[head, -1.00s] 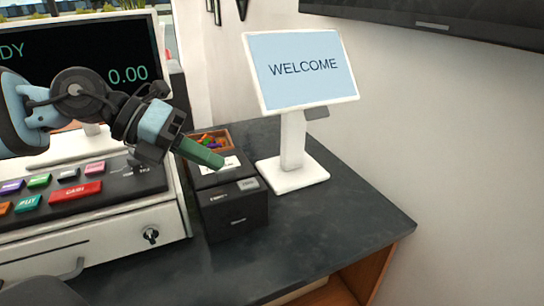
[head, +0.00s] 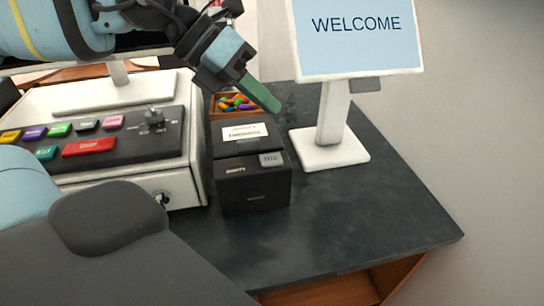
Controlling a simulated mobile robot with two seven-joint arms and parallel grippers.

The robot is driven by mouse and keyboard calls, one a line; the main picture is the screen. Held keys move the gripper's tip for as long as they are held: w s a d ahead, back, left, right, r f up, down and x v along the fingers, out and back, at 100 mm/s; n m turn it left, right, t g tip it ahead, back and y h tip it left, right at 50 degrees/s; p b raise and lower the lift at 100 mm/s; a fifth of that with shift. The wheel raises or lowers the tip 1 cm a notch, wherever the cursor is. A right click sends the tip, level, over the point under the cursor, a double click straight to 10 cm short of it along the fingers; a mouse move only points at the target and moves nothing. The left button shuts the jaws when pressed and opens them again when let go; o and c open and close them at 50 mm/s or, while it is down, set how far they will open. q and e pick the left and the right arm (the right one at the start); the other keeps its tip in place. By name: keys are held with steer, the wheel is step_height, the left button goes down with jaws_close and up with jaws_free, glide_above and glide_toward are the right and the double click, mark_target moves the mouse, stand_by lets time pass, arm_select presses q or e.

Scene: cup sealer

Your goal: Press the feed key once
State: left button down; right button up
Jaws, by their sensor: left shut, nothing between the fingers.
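The feed key (head: 271,159) is a small grey key with faint lettering on the upper right front of a black box-shaped printer (head: 253,185). The printer stands on the dark counter, with a white label on its top. My left gripper (head: 264,98) has green fingers, shut and empty. In the picture its fingertips show above the printer's back part, above and behind the key, apart from it. My right gripper is not in view.
A cash register (head: 120,150) with coloured keys stands left of the printer. A customer screen (head: 357,38) reading WELCOME stands to its right. A wooden tray (head: 222,114) of colourful items lies behind. The counter (head: 375,215) is clear at front right.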

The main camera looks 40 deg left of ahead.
arm_select(q)
steer(key=b, duration=0.2)
glide_above(264, 159)
step_height(264, 159, down, 7)
steer(key=shift+w+r, duration=0.1)
steer(key=shift+r, duration=0.1)
steer(key=shift+f, duration=0.65)
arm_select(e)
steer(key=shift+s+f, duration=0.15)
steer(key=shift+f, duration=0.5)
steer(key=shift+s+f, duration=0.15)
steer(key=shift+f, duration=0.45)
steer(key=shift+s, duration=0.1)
arm_select(q)
steer(key=shift+f, duration=0.15)
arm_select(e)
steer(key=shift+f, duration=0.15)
arm_select(q)
steer(key=shift+f+b, duration=0.3)
steer(key=shift+b, duration=0.15)
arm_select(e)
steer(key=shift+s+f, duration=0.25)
